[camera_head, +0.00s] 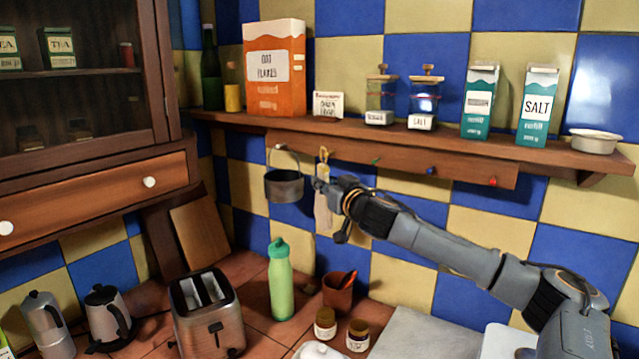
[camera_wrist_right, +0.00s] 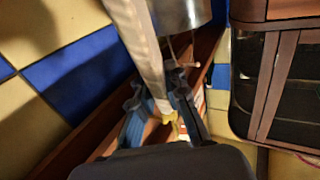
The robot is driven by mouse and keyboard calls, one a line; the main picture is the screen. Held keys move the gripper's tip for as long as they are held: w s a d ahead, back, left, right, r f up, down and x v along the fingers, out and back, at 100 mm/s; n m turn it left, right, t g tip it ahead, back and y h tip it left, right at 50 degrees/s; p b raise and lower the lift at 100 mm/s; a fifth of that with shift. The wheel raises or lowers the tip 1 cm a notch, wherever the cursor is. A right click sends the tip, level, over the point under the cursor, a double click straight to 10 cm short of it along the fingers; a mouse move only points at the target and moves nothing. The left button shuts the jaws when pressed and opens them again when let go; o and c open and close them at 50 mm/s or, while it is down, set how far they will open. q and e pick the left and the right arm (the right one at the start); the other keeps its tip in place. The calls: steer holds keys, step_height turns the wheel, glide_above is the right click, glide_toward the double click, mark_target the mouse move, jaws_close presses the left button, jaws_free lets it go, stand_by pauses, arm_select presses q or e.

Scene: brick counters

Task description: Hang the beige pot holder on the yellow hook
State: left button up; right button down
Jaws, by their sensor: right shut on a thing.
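The beige pot holder (camera_head: 323,213) hangs down in front of the tiled wall, below the shelf's hook rail. My right gripper (camera_head: 322,184), its arm coming in from the right, is shut on its upper part. The yellow hook (camera_head: 323,153) is on the rail, right above the gripper; I cannot tell whether the holder's loop is around it. In the right wrist view, the pot holder (camera_wrist_right: 138,40) shows as a pale strip between the fingers (camera_wrist_right: 160,90), with a small yellow part (camera_wrist_right: 182,129) near them. My left gripper is not in view.
A metal pot (camera_head: 284,187) hangs just left of the pot holder. Green (camera_head: 376,162), blue (camera_head: 430,170) and red (camera_head: 492,181) hooks are farther right on the rail. The shelf (camera_head: 400,135) above carries boxes and jars. A green bottle (camera_head: 281,282) and toaster (camera_head: 207,315) stand below.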

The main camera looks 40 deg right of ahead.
steer(key=shift+w+d+p, duration=0.15)
steer(key=shift+d+p, duration=0.05)
steer(key=shift+d, duration=0.3)
steer(key=shift+w+d+p, duration=0.15)
steer(key=shift+d, duration=0.35)
steer(key=shift+w+d+f+b, duration=0.2)
steer(key=shift+d+f+b, duration=0.15)
steer(key=shift+d+f, duration=0.25)
steer(key=shift+r, duration=0.1)
steer(key=c, duration=1.3)
jaws_free()
